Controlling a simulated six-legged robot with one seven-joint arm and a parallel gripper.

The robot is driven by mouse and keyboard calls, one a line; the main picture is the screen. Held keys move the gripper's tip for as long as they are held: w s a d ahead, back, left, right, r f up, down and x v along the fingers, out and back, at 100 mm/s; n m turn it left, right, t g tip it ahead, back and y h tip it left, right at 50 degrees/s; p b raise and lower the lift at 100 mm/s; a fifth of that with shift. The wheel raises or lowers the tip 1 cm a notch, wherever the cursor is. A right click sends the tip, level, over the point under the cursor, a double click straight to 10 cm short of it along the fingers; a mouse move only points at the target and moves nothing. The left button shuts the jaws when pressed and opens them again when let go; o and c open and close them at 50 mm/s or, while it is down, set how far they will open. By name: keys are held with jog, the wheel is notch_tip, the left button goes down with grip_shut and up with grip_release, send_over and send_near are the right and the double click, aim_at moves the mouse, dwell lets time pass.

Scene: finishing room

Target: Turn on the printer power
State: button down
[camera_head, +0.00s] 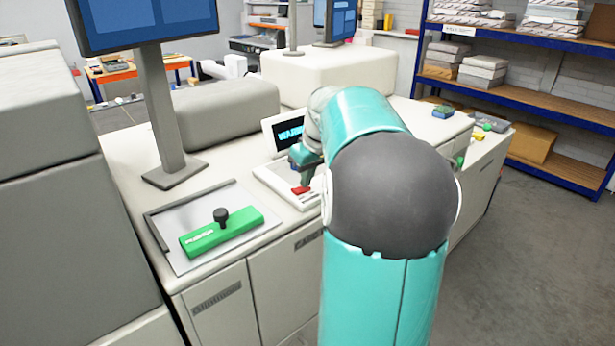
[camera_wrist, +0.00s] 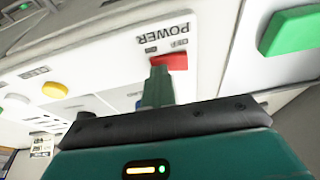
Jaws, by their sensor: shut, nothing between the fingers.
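A red power switch (camera_wrist: 172,62) sits on a white panel, with the word POWER and small ON and OFF labels upside down beside it in the wrist view. In the head view the red switch (camera_head: 300,190) shows on the sloped white control panel (camera_head: 275,187). My gripper (camera_wrist: 158,78) is shut and empty, its fingertips right at the switch's edge. I cannot tell whether they touch it. In the head view my gripper (camera_head: 303,160) is above the panel, partly hidden by my arm. A small display (camera_head: 290,131) behind the panel shows lit letters starting "WAR", the rest hidden.
A green block (camera_head: 222,232) with a black knob lies on a metal plate left of the panel. A monitor on a stand (camera_head: 175,165) rises behind it. A yellow button (camera_wrist: 55,90) shows in the wrist view. Blue shelving (camera_head: 560,118) stands right, past open floor.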

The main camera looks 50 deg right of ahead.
jog(key=shift+a+r, duration=0.15)
jog(key=shift+a, duration=0.55)
jog(key=shift+w+r, duration=0.1)
